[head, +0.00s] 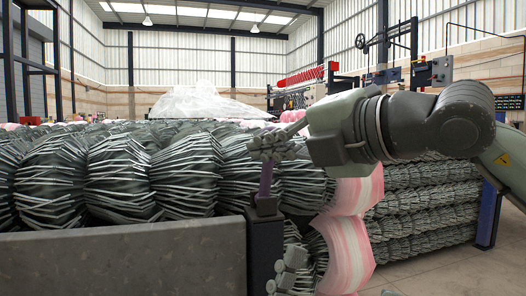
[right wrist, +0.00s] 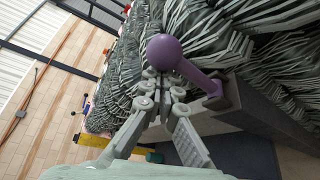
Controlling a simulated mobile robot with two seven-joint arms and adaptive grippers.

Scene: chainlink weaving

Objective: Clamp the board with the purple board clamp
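The purple board clamp (head: 265,184) stands at the right end of the grey board (head: 125,262) in the head view. Its round knob and slanted handle (right wrist: 190,68) show in the right wrist view. My right gripper (head: 268,147) is at the top of the handle in the head view and hides the knob. In the right wrist view, the right gripper's fingertips (right wrist: 163,82) are close together just below the knob. I cannot tell whether they touch it or grip it. Grey finger parts (head: 289,270), apparently my left gripper, show low beside the dark post; their opening is unclear.
Stacked rolls of grey wire mesh (head: 125,178) fill the space behind the board. Pink-and-white rolls (head: 348,240) and more mesh stacks (head: 425,205) stand to the right. Bare floor (head: 460,272) is open at the lower right.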

